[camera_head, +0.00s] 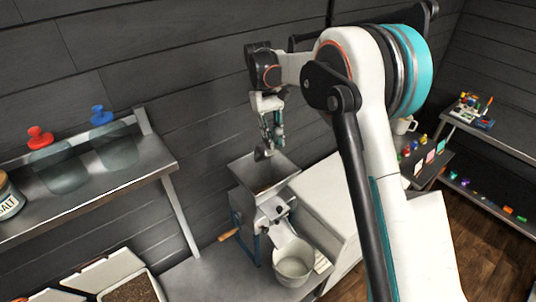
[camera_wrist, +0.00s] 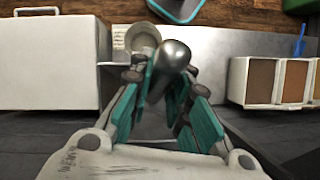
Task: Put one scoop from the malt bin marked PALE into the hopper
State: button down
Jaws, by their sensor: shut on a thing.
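My gripper (camera_head: 272,138) is shut on a grey metal scoop (camera_head: 264,153), just above the grey hopper (camera_head: 247,170). The scoop appears tipped downward; I cannot tell whether it holds malt. In the wrist view my gripper's teal fingers (camera_wrist: 160,100) close around the scoop (camera_wrist: 173,56), whose rounded metal end shows. The hopper's inside looks brownish low down. No PALE mark is readable.
Below the hopper stands a white bucket (camera_head: 293,262), and a wooden crank handle (camera_head: 229,235) sticks out left. A white cabinet (camera_head: 327,200) stands to the right. A wall shelf (camera_head: 150,165) holds a salt jar (camera_head: 8,196) and clear jars with red and blue knobs.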

aim_at(278, 130)
jog(key=shift+s+d+r+t+y, duration=0.15)
jog(key=shift+s+r+t+y, duration=0.3)
jog(key=shift+t, duration=0.55)
jog(key=t, duration=0.1)
jog(key=t+y, duration=0.1)
jog(key=r+t, duration=0.1)
jog(key=shift+s+d+t+b, duration=0.15)
jog(key=shift+s+t+b, duration=0.15)
jog(key=shift+b, duration=0.1)
jog(key=t, duration=0.1)
jog(key=t+y, duration=0.1)
jog(key=t+b, duration=0.1)
jog(key=shift+s+d+r+y, duration=0.1)
jog(key=shift+s+r+y, duration=0.15)
jog(key=shift+r+y, duration=0.15)
jog(key=shift+r+t, duration=0.15)
jog(key=shift+t, duration=0.15)
jog(key=shift+w, duration=0.1)
